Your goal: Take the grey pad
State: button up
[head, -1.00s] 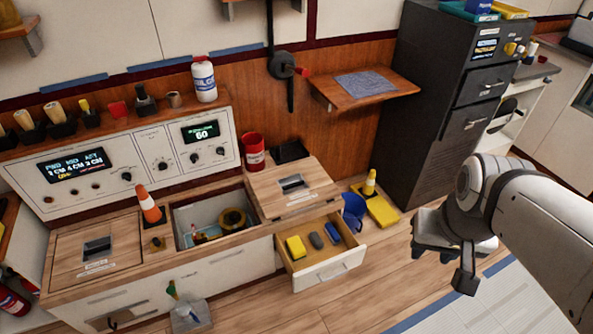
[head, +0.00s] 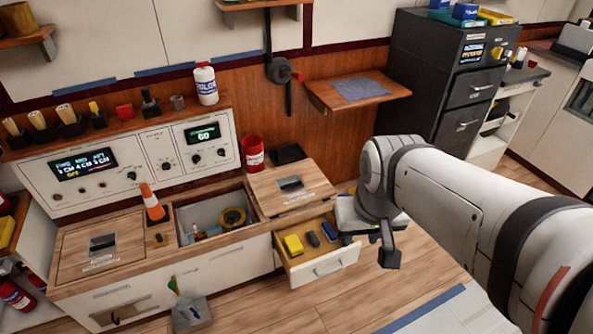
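A small dark grey pad (head: 313,239) lies in the open drawer (head: 322,268) at the front of the wooden bench. It sits between a yellow block (head: 293,245) on its left and a blue block (head: 329,231) on its right. My gripper (head: 383,248) hangs to the right of the drawer, apart from the pad. It points downward, and nothing shows held in it. Its fingers are seen partly from behind, so I cannot tell how far apart they are.
An open bin (head: 215,222) in the bench top lies left of the drawer. A red can (head: 253,153) stands behind the bench. A shelf (head: 392,92) with a grey cloth (head: 360,88) juts from the wall.

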aim_at(313, 235)
jog(key=z, duration=0.05)
jog(key=i, duration=1)
jog(key=u, duration=0.05)
